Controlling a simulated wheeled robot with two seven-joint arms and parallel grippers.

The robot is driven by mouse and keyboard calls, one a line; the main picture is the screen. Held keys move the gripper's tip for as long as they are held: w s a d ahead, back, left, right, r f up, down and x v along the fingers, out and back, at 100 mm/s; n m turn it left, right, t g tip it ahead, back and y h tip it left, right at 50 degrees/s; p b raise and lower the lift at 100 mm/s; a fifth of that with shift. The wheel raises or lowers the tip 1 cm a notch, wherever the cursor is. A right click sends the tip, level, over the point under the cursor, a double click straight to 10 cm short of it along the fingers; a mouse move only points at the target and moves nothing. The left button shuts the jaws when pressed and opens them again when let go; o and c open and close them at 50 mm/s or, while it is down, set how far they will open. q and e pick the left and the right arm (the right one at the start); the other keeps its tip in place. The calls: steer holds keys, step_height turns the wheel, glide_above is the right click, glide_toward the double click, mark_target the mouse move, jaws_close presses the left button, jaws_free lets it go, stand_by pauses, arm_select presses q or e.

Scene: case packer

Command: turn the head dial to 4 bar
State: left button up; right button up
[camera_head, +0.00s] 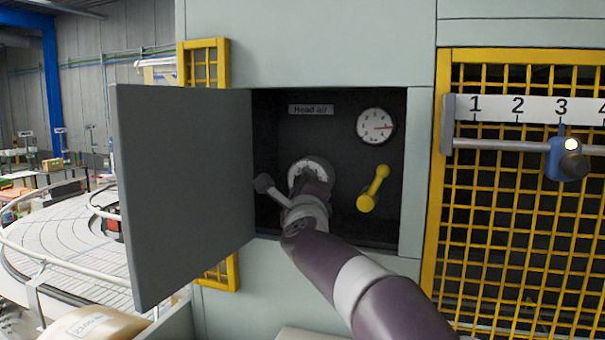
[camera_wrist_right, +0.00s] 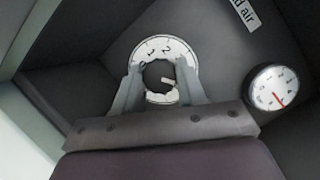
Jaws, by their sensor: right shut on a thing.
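The head dial (camera_head: 309,166) sits in the open recess under the "Head air" label, with a white numbered ring around a dark knob. The ring (camera_wrist_right: 176,46) shows large in the right wrist view, with a 2 readable near its top. My right gripper (camera_wrist_right: 160,80) is shut on the dark knob (camera_wrist_right: 157,74), one finger on each side. A pale mark shows on the knob. In the head view, my wrist hides much of the dial. A round white gauge (camera_head: 376,126) with a red needle pointing right is beside it. The left gripper is out of view.
A grey door (camera_head: 185,190) stands open left of the recess. A yellow handle (camera_head: 373,188) is right of the dial, close to my forearm. A yellow mesh guard (camera_head: 500,230) carries a numbered scale and a blue slider (camera_head: 562,160). A conveyor (camera_head: 70,240) curves at left.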

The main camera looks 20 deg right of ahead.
steer(key=n+g+p, duration=0.1)
steer(key=n+p, duration=0.1)
steer(key=p, duration=0.1)
steer(key=shift+r+n+y, duration=0.15)
steer(key=shift+n+y, duration=0.25)
arm_select(q)
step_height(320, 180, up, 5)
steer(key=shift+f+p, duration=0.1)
steer(key=shift+p, duration=0.4)
arm_select(e)
steer(key=shift+n, duration=0.3)
steer(key=shift+f, duration=0.2)
steer(key=o, duration=1.1)
steer(key=shift+c, duration=0.2)
steer(key=b+v, duration=0.1)
steer(key=v, duration=0.1)
steer(key=b+v, duration=0.1)
steer(key=v, duration=0.1)
steer(key=shift+s+f+b, duration=0.25)
steer(key=shift+s+b, duration=0.1)
steer(key=shift+s, duration=0.05)
arm_select(q)
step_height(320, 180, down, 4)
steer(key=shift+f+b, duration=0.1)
steer(key=shift+b, duration=0.65)
arm_select(e)
steer(key=v, duration=0.7)
steer(key=shift+s+r, duration=0.25)
steer(key=shift+s, duration=0.1)
